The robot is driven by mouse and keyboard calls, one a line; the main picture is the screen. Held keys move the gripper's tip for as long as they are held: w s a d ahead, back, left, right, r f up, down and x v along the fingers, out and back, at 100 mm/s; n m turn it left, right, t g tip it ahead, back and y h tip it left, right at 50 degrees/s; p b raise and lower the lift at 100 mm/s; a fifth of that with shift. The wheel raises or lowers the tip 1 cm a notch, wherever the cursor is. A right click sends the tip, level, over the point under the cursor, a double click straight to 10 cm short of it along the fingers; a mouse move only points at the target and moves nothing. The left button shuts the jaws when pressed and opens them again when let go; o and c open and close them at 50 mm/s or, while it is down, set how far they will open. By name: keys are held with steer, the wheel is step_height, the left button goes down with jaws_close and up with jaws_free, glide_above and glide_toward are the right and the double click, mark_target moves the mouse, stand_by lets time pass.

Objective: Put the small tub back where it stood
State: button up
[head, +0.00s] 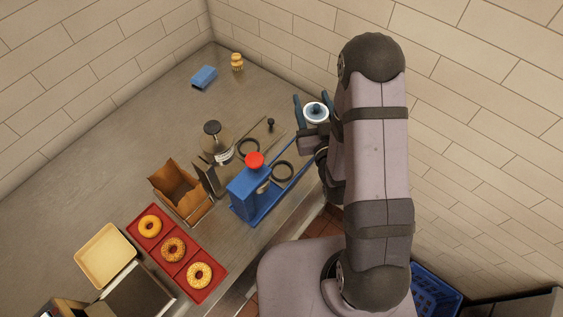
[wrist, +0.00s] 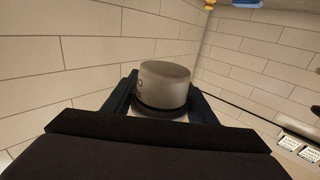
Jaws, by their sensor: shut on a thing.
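The small tub, pale with a white rim and a dark blue round piece on top in the head view (head: 316,113), is between the two dark fingers of my gripper (head: 312,98). In the wrist view the tub (wrist: 165,76) looks grey, with a dark band low on its side, and fills the gap between the fingers of my gripper (wrist: 163,84). My gripper is shut on it and holds it near the right wall, by the counter's right end. Its underside is hidden. I cannot tell which spot it stood on.
A blue stand with a red top (head: 254,161), dark rings (head: 282,171) and a dark-lidded jar (head: 215,140) stand left of my gripper. The back-left counter (head: 130,145) is largely bare.

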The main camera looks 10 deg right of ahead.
steer(key=s+a+n+g+y, duration=0.2)
steer(key=s+a+n+y, duration=0.2)
steer(key=a+y, duration=0.3)
steer(key=a+n, duration=0.1)
steer(key=a, duration=0.2)
steer(key=shift+a+f+y, duration=0.15)
steer(key=shift+a+y, duration=0.25)
steer(key=shift+f, duration=0.1)
steer(key=b, duration=1.2)
glide_above(275, 162)
step_height(275, 162, down, 12)
steer(key=shift+w+f, duration=0.1)
steer(key=shift+f+p, duration=0.3)
steer(key=shift+f, duration=2.3)
steer(key=shift+f, duration=0.1)
steer(key=shift+f, duration=0.15)
steer(key=o, duration=1.1)
